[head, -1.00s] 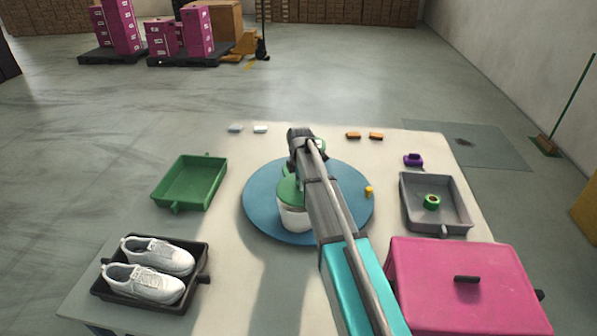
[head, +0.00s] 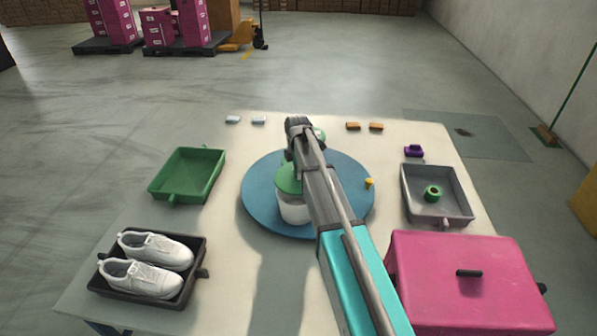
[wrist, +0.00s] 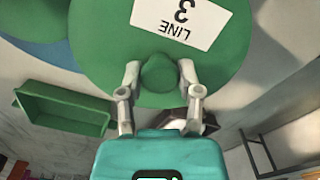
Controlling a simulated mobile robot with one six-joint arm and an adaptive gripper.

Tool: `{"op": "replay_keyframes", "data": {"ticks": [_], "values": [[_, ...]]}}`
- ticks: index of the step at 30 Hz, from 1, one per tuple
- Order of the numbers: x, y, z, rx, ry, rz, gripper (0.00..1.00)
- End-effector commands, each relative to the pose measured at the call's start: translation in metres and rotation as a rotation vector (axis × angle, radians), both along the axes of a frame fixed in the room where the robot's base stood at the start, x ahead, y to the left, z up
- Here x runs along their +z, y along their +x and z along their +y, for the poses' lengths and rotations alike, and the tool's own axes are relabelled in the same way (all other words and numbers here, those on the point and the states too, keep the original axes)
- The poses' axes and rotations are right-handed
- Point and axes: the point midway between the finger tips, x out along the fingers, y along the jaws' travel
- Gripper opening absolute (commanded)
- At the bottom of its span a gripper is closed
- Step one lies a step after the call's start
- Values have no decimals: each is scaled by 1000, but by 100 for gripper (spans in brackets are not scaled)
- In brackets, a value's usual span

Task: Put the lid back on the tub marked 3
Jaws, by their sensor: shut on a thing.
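A round green lid (wrist: 215,60) with a white label reading "LINE 3" fills the top of the wrist view, its label upside down there. My gripper (wrist: 160,80) is shut on the lid's green knob (wrist: 158,75), one finger on each side. In the head view the green lid (head: 288,181) is at the top of a white tub (head: 294,212) on a round blue turntable (head: 260,205). I cannot tell whether it touches the rim all round. My arm hides the lid's right side and the gripper's fingertips in the head view.
A small yellow piece (head: 369,183) is on the turntable's right. A green tray (head: 205,188), a shoe tray (head: 205,255), a grey tray (head: 466,208) and a pink box (head: 430,270) stand around it.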

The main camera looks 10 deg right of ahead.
Motion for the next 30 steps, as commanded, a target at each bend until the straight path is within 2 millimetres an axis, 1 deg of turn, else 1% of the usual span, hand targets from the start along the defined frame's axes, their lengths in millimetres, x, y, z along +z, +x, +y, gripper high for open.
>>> {"op": "replay_keyframes", "data": {"ticks": [1, 21, 30], "values": [[-4, 0, 0, 0, 0, 0, 0], [-49, 0, -2, -2, 0, 0, 0], [-59, 0, -2, -2, 0, 0, 0]]}}
